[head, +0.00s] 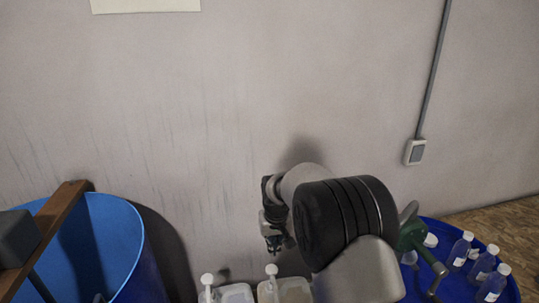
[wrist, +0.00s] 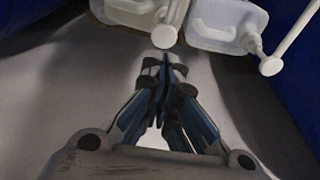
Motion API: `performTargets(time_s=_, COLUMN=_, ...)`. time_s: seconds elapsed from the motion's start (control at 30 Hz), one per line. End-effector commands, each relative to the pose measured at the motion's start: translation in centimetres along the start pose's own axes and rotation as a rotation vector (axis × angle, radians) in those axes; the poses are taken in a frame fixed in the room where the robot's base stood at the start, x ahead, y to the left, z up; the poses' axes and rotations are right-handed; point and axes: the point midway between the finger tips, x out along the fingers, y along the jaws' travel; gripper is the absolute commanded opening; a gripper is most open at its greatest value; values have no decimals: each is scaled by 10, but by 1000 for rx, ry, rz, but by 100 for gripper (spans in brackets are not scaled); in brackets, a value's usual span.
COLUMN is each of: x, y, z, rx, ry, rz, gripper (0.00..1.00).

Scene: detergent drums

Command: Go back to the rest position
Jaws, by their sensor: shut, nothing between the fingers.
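My gripper (head: 274,241) hangs at the end of my arm in the middle of the head view, in front of the grey wall. In the wrist view my gripper (wrist: 164,65) has its fingers together, with nothing between them. Two pale containers with white pump tops stand close by: the left container (head: 236,293) and the right container (head: 291,290) show at the bottom of the head view. They also show at the top of the wrist view, beyond the fingertips. Their lower parts are cut off in the head view.
A blue drum (head: 139,262) with a wooden plank (head: 52,222) across it stands at the left. At the right, a blue drum top (head: 456,232) carries several clear bottles (head: 482,264) and a green hand-cranked device (head: 413,232). A switch box (head: 415,152) is on the wall. The space above is clear.

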Motion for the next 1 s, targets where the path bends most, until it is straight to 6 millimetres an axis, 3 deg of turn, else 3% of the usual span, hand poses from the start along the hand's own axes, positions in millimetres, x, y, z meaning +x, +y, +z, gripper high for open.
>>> performTargets(time_s=0.17, x=-65, y=18, z=25, rx=28, ry=36, rz=6, gripper=0)
performTargets(time_s=0.3, x=-120, y=32, z=66, rx=55, ry=64, rz=13, gripper=0)
performTargets(time_s=0.5, x=-178, y=46, z=141, rx=92, ry=103, rz=24, gripper=0)
performTargets(time_s=0.73, x=-209, y=52, z=242, rx=135, ry=148, rz=39, gripper=0)
performTargets(time_s=0.9, x=-207, y=51, z=314, rx=163, ry=179, rz=50, gripper=0)
performTargets(time_s=1.0, x=-201, y=50, z=345, rx=176, ry=192, rz=56, gripper=0)
